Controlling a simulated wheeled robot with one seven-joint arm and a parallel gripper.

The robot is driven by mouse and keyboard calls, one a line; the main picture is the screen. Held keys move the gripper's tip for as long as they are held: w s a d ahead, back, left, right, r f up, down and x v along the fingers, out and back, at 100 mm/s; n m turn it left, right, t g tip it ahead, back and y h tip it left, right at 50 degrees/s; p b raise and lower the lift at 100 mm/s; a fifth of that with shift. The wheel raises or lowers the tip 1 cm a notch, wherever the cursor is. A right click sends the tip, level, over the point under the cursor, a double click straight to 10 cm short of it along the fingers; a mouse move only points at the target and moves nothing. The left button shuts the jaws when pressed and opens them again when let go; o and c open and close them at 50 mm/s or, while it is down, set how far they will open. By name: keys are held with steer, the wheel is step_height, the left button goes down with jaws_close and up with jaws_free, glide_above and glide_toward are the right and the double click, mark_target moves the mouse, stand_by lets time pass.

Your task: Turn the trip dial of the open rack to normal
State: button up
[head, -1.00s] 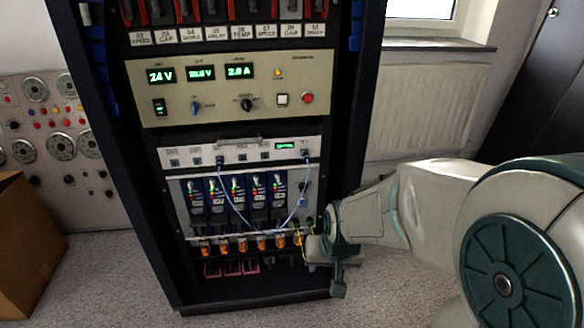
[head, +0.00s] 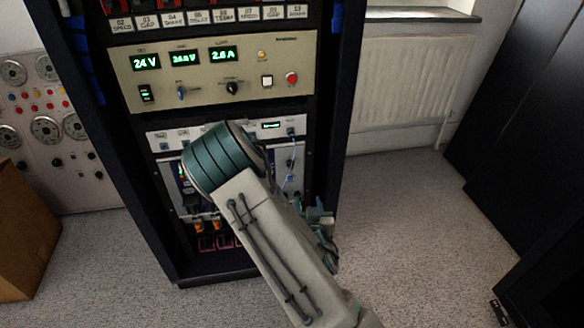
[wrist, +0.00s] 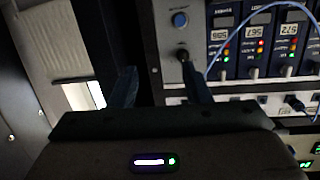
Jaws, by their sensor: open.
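The open rack (head: 325,110) is a black frame with stacked instrument panels. My arm covers much of its lower module row in the head view. The wrist view shows the row inverted: several dark modules (wrist: 255,45) with lit readouts, and a light panel strip with a blue round button (wrist: 180,19) and a small dark knob (wrist: 182,54). I cannot read which one is the trip dial. My gripper (wrist: 157,78) is open with nothing between its fingers. Its right finger reaches close below the dark knob; contact is unclear. The gripper is mostly hidden in the head view.
A blue cable (wrist: 228,35) loops across the modules close to the right finger. The beige supply panel (head: 215,75) is above. A cardboard box (head: 25,235) stands left, and dark cabinets (head: 510,130) stand right. The floor (head: 410,220) right of the rack is clear.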

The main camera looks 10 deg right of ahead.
mark_target(291, 168)
steer(key=w+b, duration=0.1)
steer(key=w, duration=0.3)
steer(key=w+a+r+n+t+y+b, duration=0.1)
steer(key=w+b, duration=0.1)
steer(key=w, duration=0.2)
steer(key=w+a+n+t+y+b, duration=0.1)
steer(key=w, duration=0.4)
steer(key=shift+w+r+b, duration=0.1)
steer(key=shift+r+b, duration=0.3)
jaws_close()
